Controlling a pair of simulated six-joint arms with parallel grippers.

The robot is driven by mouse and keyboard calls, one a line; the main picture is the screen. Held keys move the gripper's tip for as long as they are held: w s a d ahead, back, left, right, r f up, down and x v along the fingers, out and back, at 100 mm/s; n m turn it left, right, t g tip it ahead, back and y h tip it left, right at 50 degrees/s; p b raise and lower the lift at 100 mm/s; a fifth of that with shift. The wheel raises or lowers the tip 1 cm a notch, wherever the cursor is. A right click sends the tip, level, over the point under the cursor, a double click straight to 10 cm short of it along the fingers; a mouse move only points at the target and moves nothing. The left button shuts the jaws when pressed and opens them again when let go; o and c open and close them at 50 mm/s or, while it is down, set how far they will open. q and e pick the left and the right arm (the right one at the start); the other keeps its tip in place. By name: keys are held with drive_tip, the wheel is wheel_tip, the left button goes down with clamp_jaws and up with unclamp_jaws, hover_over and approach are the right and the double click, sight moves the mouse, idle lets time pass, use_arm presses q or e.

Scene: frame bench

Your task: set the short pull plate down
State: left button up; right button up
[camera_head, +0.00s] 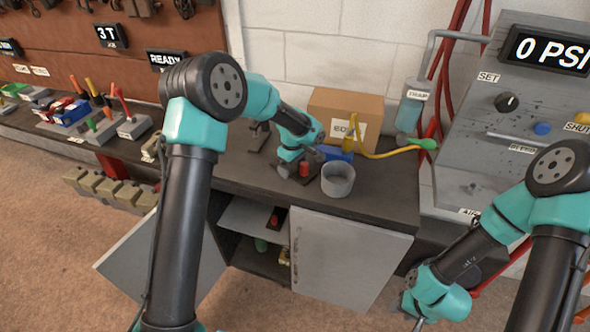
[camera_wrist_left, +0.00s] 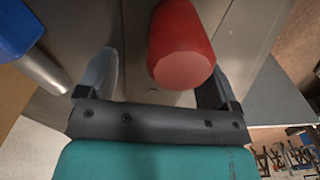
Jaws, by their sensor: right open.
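A red upright handle (camera_head: 304,169) on a small dark base stands on the bench top, next to the grey round bin. I take this for the short pull plate, though no label on it can be read. My left gripper (camera_head: 293,166) is down beside it. In the left wrist view the red handle (camera_wrist_left: 182,45) lies between the two fingers of the left gripper (camera_wrist_left: 160,88), with a clear gap to the left finger. My right gripper (camera_head: 411,308) is low at the right, away from the bench, open and empty.
The grey bin (camera_head: 338,180) stands close right of the handle, with a blue block (camera_head: 337,154) and a cardboard box (camera_head: 345,112) behind. A yellow hose crosses to the right. Below, the cabinet is open, with another red-handled piece (camera_head: 275,218) on its shelf.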

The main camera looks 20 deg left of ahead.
sight(293, 168)
use_arm(q)
drive_tip(key=c, duration=1.3)
drive_tip(key=shift+r, duration=0.1)
drive_tip(key=shift+r, duration=0.1)
drive_tip(key=shift+r, duration=1.45)
drive_tip(key=shift+s+d+r, duration=0.1)
drive_tip(key=shift+s+r, duration=0.1)
drive_tip(key=shift+r, duration=0.05)
drive_tip(key=s+d, duration=0.1)
drive_tip(key=s, duration=0.4)
drive_tip(key=s+d+r, duration=0.1)
drive_tip(key=s+d, duration=0.1)
drive_tip(key=s, duration=0.3)
drive_tip(key=s+d, duration=0.1)
drive_tip(key=s, duration=0.4)
drive_tip(key=shift+d+r, duration=0.15)
drive_tip(key=shift+d, duration=0.05)
